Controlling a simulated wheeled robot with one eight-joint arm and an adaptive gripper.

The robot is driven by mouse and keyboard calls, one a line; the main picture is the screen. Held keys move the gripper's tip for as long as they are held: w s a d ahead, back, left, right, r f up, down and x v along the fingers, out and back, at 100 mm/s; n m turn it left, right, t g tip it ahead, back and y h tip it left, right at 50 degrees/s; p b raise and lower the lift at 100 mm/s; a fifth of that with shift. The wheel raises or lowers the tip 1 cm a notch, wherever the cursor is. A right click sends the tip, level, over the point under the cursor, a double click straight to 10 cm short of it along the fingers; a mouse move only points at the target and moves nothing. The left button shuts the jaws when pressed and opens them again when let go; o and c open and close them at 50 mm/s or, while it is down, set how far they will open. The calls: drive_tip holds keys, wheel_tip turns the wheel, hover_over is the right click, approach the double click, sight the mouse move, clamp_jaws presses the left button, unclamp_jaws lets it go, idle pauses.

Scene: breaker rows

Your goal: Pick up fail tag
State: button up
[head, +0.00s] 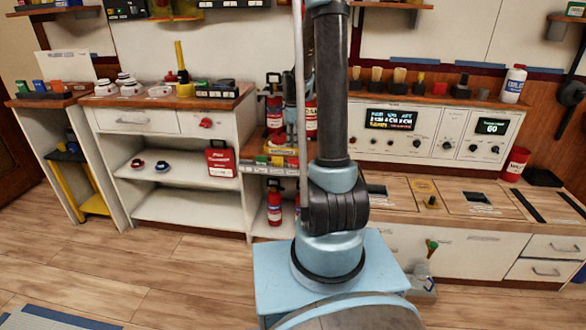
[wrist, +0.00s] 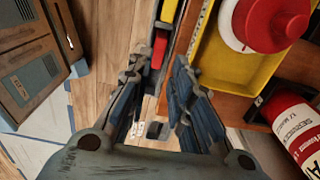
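No tag can be read for certain as the fail tag. In the head view a row of small coloured blocks (head: 276,162) stands on the middle shelf, partly hidden by my arm. My gripper (wrist: 157,82) is open in the wrist view, its fingers apart with nothing held between them. The red block lies beyond the fingertips. In the head view the gripper's fingers cannot be made out behind my arm.
A yellow tray (wrist: 222,72) with a red-and-white round object (wrist: 266,20) is right of the rack. A red extinguisher (wrist: 297,125) stands farther right. A red box with white lettering (head: 221,160) is on the left cabinet's shelf. The wooden floor (head: 150,262) at left is clear.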

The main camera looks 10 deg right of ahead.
sight(294, 155)
drive_tip(key=shift+d+f, duration=0.2)
drive_tip(key=shift+f, duration=3.65)
clamp_jaws()
